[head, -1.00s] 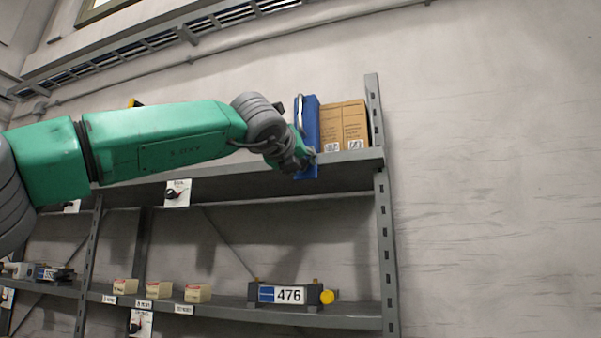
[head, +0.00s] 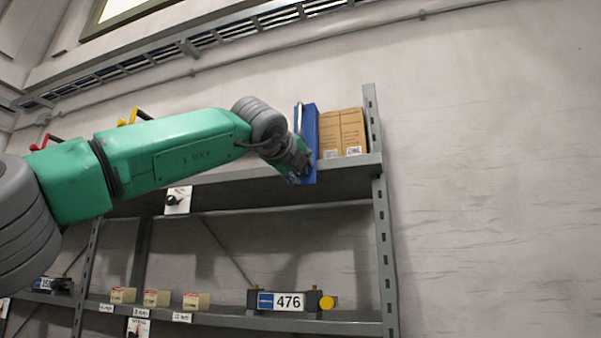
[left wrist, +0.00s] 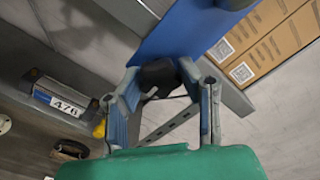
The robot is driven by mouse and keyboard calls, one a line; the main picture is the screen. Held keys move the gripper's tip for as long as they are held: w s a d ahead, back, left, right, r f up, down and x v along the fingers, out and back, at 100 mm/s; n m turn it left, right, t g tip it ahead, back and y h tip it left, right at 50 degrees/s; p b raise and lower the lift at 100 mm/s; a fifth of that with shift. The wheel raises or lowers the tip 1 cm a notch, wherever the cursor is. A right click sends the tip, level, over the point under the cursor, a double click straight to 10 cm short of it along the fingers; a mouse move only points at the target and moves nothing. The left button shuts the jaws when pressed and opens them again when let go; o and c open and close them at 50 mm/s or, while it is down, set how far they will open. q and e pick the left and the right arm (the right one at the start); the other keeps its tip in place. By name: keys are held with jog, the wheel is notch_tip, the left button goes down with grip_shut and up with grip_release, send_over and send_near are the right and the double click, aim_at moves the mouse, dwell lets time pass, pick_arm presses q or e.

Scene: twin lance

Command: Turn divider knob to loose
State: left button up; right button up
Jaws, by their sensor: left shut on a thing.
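The blue divider (head: 308,132) stands upright on the top shelf, left of the cardboard boxes. It also shows in the left wrist view (left wrist: 185,28). A black knob (left wrist: 158,76) sits at the divider's lower front edge. My left gripper (head: 300,172) reaches it from the left. In the left wrist view my fingers (left wrist: 160,84) are on both sides of the knob and shut on it. The knob's pointer or markings are hidden, so its setting cannot be told. My right gripper is not in view.
Cardboard boxes (head: 342,132) stand close to the right of the divider. The grey top shelf (head: 345,172) ends at an upright post (head: 383,240). Below, a unit marked 476 (head: 290,302) and small boxes (head: 157,298) stand on a lower shelf. The wall on the right is bare.

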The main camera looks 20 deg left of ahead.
pick_arm(q)
jog(key=shift+w+d+f, duration=0.15)
jog(key=shift+w+f, duration=0.05)
jog(key=shift+f, duration=0.25)
jog(key=o, duration=1.1)
jog(key=shift+o, duration=0.3)
jog(key=shift+w+r, duration=0.1)
jog(key=shift+r, duration=0.1)
jog(key=s, duration=1.2)
jog(key=shift+a, duration=0.35)
jog(key=shift+w, duration=0.1)
